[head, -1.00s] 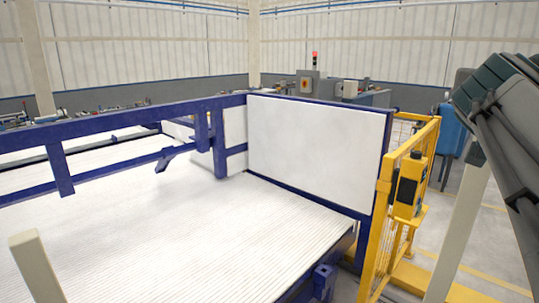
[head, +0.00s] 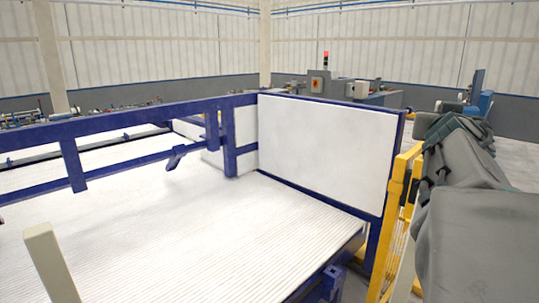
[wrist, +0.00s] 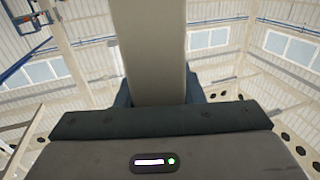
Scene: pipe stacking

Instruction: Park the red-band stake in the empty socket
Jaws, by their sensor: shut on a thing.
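In the wrist view my gripper (wrist: 160,98) is shut on a broad beige-grey post (wrist: 150,45), seen close up between its dark fingers; the post runs out of the top of the picture. No red band shows on the visible part, so I cannot tell from this whether it is the red-band stake. In the head view my gripper is not clearly visible; my grey arm fills the right side. A beige stake (head: 50,262) stands at the lower left with no band in sight. No empty socket can be made out.
A wide white ribbed bed (head: 160,235) lies ahead, with a blue frame rail (head: 120,118) and a white panel (head: 325,150) behind it. A yellow fence (head: 393,225) stands close beside my arm. A machine with a red-topped lamp (head: 326,72) is at the back.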

